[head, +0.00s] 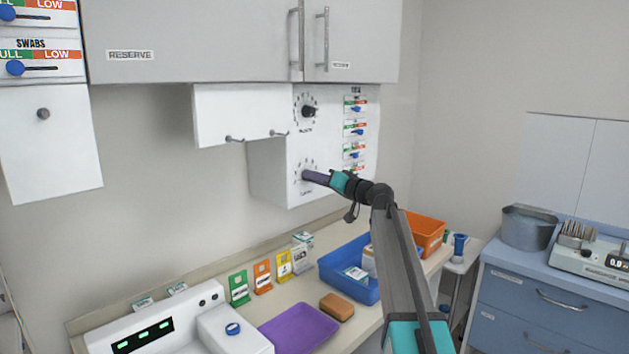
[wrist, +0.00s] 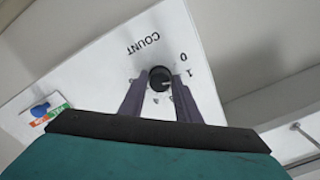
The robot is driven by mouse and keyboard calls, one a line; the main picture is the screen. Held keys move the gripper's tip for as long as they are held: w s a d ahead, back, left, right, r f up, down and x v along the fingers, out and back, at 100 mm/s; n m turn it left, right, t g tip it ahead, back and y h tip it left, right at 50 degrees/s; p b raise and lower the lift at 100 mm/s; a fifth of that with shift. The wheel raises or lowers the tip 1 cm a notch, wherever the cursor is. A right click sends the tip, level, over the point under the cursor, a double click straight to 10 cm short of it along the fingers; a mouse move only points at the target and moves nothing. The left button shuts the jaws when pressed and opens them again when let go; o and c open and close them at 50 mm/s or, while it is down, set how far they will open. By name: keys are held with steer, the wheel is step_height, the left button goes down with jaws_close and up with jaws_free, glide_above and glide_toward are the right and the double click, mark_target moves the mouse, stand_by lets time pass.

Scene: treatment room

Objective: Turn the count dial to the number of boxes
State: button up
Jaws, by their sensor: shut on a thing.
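The lower dial (head: 304,175) on the white wall panel is mostly covered by my gripper (head: 316,178) in the head view. In the wrist view the black knob (wrist: 160,78) sits between the two purple fingers, which are shut on it. The word COUNT (wrist: 143,44) shows upside down, with 0 and 1 beside the knob. Other numbers are partly hidden by the fingers, and I cannot tell where the knob points. White boxes (head: 357,273) lie in the blue bin (head: 346,288). A white box (head: 302,253) stands on the counter behind it.
A second dial (head: 308,111) is above, with several blue sliders (head: 355,130) to the right. Green, orange and yellow packets (head: 262,276), a purple tray (head: 299,329) and a brown block (head: 337,307) are on the counter. An orange bin (head: 425,232) stands right of my arm.

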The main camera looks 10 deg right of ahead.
steer(key=o, duration=1.1)
steer(key=shift+c, duration=0.2)
steer(key=shift+s, duration=0.1)
steer(key=b+v, duration=0.3)
steer(key=v, duration=1)
steer(key=shift+s+d, duration=0.25)
steer(key=shift+s, duration=0.05)
steer(key=shift+f, duration=0.1)
